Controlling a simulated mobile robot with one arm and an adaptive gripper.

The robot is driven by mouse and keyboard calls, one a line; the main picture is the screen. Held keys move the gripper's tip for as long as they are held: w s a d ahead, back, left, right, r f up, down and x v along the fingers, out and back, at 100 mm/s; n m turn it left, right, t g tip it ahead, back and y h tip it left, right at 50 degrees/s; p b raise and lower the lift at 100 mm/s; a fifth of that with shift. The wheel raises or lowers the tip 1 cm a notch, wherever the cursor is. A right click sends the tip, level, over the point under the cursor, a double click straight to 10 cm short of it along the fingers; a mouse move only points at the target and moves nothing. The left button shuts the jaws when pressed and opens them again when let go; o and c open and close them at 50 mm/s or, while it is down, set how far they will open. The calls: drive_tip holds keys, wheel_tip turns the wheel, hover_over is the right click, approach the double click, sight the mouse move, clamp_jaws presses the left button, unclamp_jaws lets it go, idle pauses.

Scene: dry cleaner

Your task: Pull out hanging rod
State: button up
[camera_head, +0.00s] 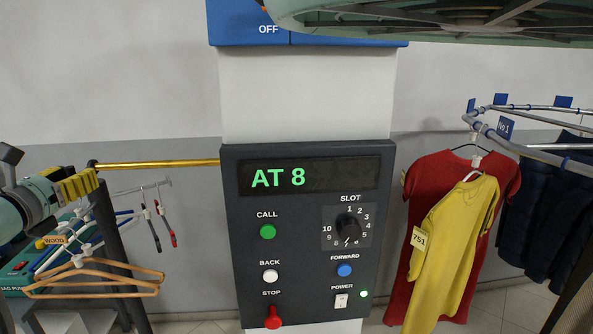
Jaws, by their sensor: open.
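A straight brass rod (160,164) runs level at the left, from a dark post to the control panel's edge. A thin chrome rod (143,189) shows below it. I cannot tell which one the task calls the hanging rod. My gripper (76,186) is at the left edge with its yellow finger pads just below and left of the brass rod's left end. It is open and I see nothing held in it. Whether it touches the rod or post cannot be told. My arm hides part of the area behind it.
A control panel (310,297) reading "AT 8" stands in the centre. Wooden hangers (93,284) hang low left, with clip hangers (151,228) nearby. A red shirt (431,182), a yellow shirt (455,235) and dark garments hang from a rail (517,149) at the right.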

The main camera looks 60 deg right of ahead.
drive_tip(key=v, duration=1.1)
